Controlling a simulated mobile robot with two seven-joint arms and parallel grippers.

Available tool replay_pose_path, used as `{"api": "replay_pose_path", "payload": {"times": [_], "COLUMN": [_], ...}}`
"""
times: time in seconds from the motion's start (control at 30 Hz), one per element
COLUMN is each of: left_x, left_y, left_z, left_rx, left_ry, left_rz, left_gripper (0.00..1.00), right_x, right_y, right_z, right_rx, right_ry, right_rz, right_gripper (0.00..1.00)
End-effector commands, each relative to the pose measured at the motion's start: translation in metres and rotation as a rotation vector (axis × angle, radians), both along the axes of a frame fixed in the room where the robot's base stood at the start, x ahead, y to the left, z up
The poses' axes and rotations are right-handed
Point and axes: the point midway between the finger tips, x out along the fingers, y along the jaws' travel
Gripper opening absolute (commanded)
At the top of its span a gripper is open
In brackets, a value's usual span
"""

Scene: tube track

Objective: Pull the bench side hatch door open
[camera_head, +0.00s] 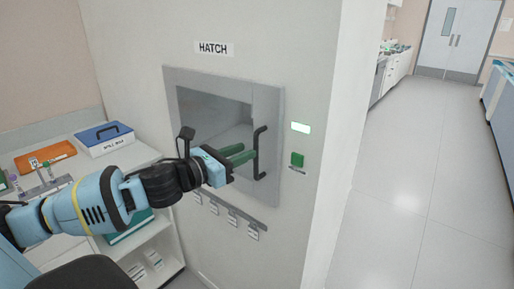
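The hatch door (215,103) is a grey-framed panel with a dark glass window, set in the wall under a HATCH sign. It looks closed. Its black vertical bar handle (260,165) is on the door's right side. My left gripper (250,152) reaches in from the left, in front of the door, with its two green fingers pointing at the handle. The fingers look spread apart, with their tips right at the middle of the handle. I cannot tell whether they touch it. My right gripper is not in view.
A lit panel (301,127) and a green button (297,159) are right of the door. A rail with tags (232,212) runs below it. At left, a shelf bench holds an orange tray (45,156) and a blue-lidded box (104,138). Open floor (415,190) lies at right.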

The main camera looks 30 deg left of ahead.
Motion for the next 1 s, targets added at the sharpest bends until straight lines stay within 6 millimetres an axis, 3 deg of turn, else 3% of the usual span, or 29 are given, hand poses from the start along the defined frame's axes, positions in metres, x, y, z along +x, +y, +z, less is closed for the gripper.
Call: {"api": "replay_pose_path", "payload": {"times": [0.6, 1.0], "left_x": [0.043, 0.049], "left_y": [-0.011, -0.014], "left_z": [0.002, 0.0], "left_rx": [-0.004, -0.002], "left_ry": [-0.003, 0.001], "left_rz": [0.002, 0.0], "left_gripper": [0.3, 0.3], "right_x": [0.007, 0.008], "right_y": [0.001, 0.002], "right_z": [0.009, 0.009], "right_rx": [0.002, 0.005], "right_ry": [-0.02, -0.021], "right_rz": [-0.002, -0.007], "right_gripper": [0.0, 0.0]}}
